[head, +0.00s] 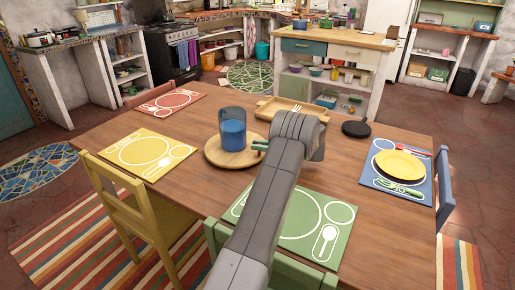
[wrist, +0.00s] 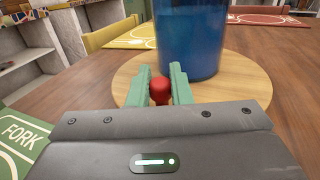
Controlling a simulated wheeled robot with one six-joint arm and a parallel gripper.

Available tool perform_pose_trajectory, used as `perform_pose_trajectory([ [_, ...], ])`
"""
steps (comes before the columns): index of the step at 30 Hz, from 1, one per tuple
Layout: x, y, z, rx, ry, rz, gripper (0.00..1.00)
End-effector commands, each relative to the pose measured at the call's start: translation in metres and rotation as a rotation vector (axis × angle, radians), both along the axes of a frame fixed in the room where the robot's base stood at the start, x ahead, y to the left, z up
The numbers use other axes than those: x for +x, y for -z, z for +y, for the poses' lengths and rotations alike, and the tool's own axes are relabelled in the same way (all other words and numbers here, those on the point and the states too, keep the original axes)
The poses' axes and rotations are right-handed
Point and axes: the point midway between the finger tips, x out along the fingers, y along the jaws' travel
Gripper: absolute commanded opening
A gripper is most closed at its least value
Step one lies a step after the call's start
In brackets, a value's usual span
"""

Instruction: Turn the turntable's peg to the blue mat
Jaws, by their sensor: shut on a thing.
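The turntable (head: 213,154) is a round wooden disc on the table; it also shows in the wrist view (wrist: 218,92). A clear container with blue contents (head: 233,133) stands on it. The peg (wrist: 160,91) is red and stands near the turntable's edge. My gripper (wrist: 161,86) has its green fingers on both sides of the peg, shut on it. In the head view my arm reaches to the turntable's right side and the peg cannot be made out. The blue mat (head: 369,174) lies at the table's right end, under a yellow plate (head: 400,164).
A yellow mat (head: 128,150) lies left of the turntable, a red mat (head: 190,97) behind it, and a green mat (head: 330,222) in front, partly behind my arm. A wooden tray (head: 265,104) and a dark pan (head: 356,128) stand towards the back. Chairs surround the table.

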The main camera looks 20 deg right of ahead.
Motion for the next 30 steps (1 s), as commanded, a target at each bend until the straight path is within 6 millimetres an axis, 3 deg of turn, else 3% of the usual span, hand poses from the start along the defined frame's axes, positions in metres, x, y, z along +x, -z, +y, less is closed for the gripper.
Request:
perform_pose_trajectory([
  [23,0.0045,-0.0008,-0.0044,-0.001,-0.059,-0.001,0.0],
  [24,0.0044,-0.0007,-0.0045,-0.001,-0.059,-0.001,0.2],
  [27,0.0044,-0.0006,-0.0045,-0.001,-0.059,-0.001,0.39],
  [30,0.0043,-0.0003,-0.0046,0.0,-0.059,0.0,0.39],
])
